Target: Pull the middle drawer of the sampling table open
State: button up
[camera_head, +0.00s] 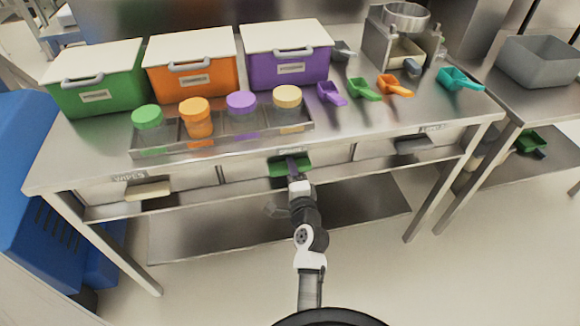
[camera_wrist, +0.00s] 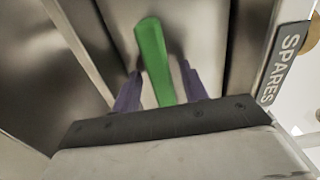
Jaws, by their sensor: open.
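The sampling table (camera_head: 75,145) is steel with a row of drawers under its top. The middle drawer's green handle (camera_head: 276,170) shows below the table edge, and its front looks about in line with its neighbours. In the wrist view the green handle (camera_wrist: 152,55) runs lengthwise between my purple fingers, near a SPARES label (camera_wrist: 285,62). My gripper (camera_head: 291,163) reaches the handle from the front. In the wrist view my gripper (camera_wrist: 161,75) is open, one finger on each side of the handle with gaps visible. The drawer's inside is hidden.
The left drawer has a cream handle (camera_head: 148,191) and a WIPES label; the right has a grey handle (camera_head: 413,145). Lidded bins, a jar tray (camera_head: 222,146) and several scoops stand on top. A lower shelf (camera_head: 200,240) lies beneath; a blue object (camera_head: 35,190) stands left. Front floor is clear.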

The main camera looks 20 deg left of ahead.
jog(key=shift+c, duration=0.3)
grip_shut()
jog(key=shift+s+d, duration=0.1)
